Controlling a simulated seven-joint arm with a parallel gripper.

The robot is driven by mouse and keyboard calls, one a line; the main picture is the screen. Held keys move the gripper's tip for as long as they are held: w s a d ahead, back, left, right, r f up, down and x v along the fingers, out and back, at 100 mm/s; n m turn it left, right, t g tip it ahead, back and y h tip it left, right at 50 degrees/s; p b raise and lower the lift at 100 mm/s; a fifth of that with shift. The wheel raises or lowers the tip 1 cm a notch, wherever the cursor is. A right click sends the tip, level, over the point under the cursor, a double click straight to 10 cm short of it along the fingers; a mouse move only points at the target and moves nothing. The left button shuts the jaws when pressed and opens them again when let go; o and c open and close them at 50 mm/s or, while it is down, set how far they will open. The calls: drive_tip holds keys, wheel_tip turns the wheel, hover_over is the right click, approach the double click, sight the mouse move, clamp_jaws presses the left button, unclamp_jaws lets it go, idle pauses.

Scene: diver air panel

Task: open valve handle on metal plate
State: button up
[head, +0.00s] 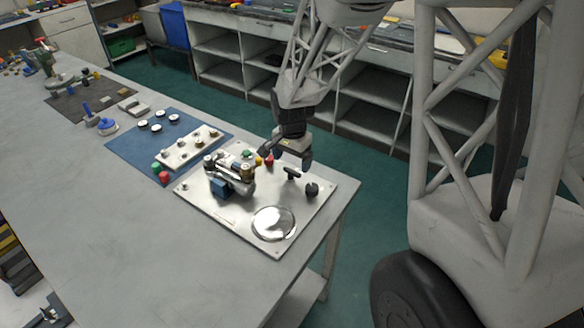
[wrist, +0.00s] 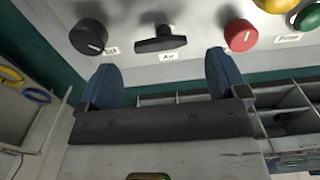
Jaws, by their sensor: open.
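The metal plate (head: 228,209) lies near the right end of the workbench, and it also shows along the top of the wrist view (wrist: 199,35). A black T-shaped valve handle (head: 292,173) stands on its back right part. In the wrist view the valve handle (wrist: 160,41) lies crosswise above a label reading "Air". My gripper (head: 287,158) is open and empty above the plate's back edge, close to the handle. In the wrist view its two blue fingertips (wrist: 164,78) point toward the plate, with the handle just beyond the gap between them. Neither finger appears to touch it.
A black knob (wrist: 89,37) and a red knob (wrist: 239,36) flank the handle. A blue mat (head: 130,150) with parts lies left. The bench front is bare.

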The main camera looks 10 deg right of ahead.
sight(292, 171)
drive_tip(key=shift+f, duration=1.85)
drive_tip(key=c, duration=0.9)
